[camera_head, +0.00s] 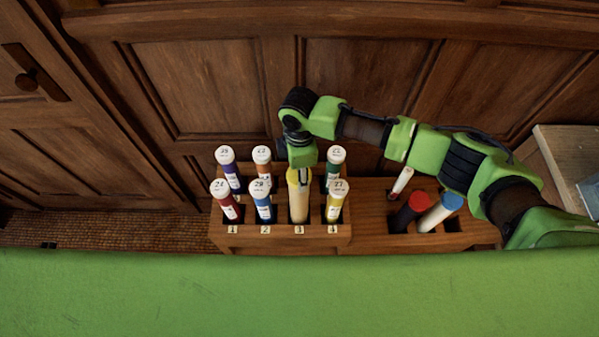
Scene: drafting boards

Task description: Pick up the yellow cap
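The yellow cap (292,178) sits on top of a cream-coloured cylinder standing upright in the front row of the wooden rack (283,243), above the label 3. My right gripper (302,177) points down directly over the cap and partly hides it. A grey finger overlaps the cap's right side; I cannot tell whether the fingers are closed on it. My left gripper is not in view.
Numbered, coloured tubes stand close on both sides, including a yellow one (336,201) and a blue one (262,205). Red-topped (419,202) and blue-topped (452,202) cylinders stand at right. Wood panels rise behind; the green surface (280,295) in front is clear.

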